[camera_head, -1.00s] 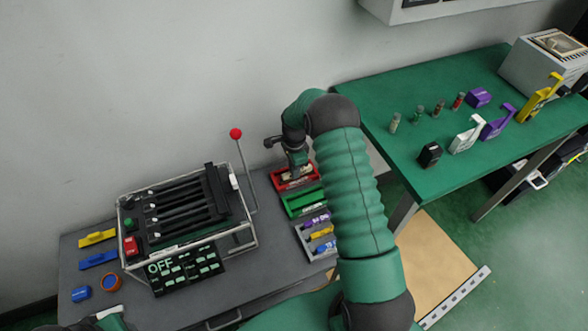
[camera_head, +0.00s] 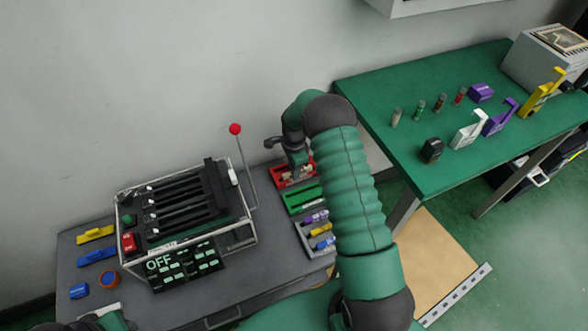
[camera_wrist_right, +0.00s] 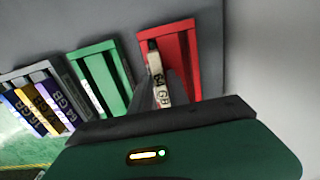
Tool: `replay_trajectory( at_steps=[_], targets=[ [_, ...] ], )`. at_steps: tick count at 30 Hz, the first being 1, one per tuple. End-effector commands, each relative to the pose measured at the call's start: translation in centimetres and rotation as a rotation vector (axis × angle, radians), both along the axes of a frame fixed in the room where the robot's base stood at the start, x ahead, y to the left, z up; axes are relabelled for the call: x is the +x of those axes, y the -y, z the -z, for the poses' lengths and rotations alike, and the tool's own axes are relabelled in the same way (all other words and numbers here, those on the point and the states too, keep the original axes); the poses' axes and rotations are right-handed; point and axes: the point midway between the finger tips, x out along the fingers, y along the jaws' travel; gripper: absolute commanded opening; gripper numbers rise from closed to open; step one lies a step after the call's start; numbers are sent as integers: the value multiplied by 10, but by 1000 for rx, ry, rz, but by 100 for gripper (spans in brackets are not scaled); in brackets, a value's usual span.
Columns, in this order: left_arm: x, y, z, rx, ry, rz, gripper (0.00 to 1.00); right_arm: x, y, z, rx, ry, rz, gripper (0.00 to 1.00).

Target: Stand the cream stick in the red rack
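The cream stick (camera_wrist_right: 160,77), marked 64 GB, shows in the right wrist view at the left side of the red rack (camera_wrist_right: 184,52). In the head view the red rack (camera_head: 279,180) is on the grey table, partly hidden by my right gripper (camera_head: 297,171). That gripper points down over the rack. In the wrist view its grey fingers lie on both sides of the stick and appear shut on it. The stick's lower end is at the rack; how deep it sits I cannot tell. My left gripper (camera_head: 98,315) is only partly in view at the bottom left.
A green rack (camera_head: 299,198) and a grey rack (camera_head: 303,238) holding several sticks stand in front of the red rack. A framed machine (camera_head: 185,210) with a red-knobbed lever (camera_head: 235,129) stands to the left. A green table (camera_head: 430,178) is at right.

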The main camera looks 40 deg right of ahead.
Motion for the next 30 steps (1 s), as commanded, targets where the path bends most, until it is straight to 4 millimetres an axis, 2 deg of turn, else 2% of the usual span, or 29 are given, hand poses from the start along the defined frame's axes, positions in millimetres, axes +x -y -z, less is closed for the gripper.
replay_trajectory(
  at_steps=[1, 3, 14, 17, 27, 30],
  targets=[
    [0, 0, 0, 0, 0, 0, 36, 0, 0, 0, 0, 1, 0, 29],
    [0, 0, 0, 0, 0, 0, 36, 0, 0, -1, 0, 1, 0, 38],
    [0, 0, -2, 0, 0, 0, 36, 1, 0, -6, -1, 2, 0, 39],
    [0, 0, -5, 0, 0, 0, 36, 1, 1, -21, -3, 3, -1, 39],
    [0, 0, -22, 0, 0, 0, 36, 2, 1, -119, -2, 4, -2, 39],
    [0, 0, -26, 0, 0, 0, 36, 2, 1, -142, -1, 3, -2, 39]
  ],
)
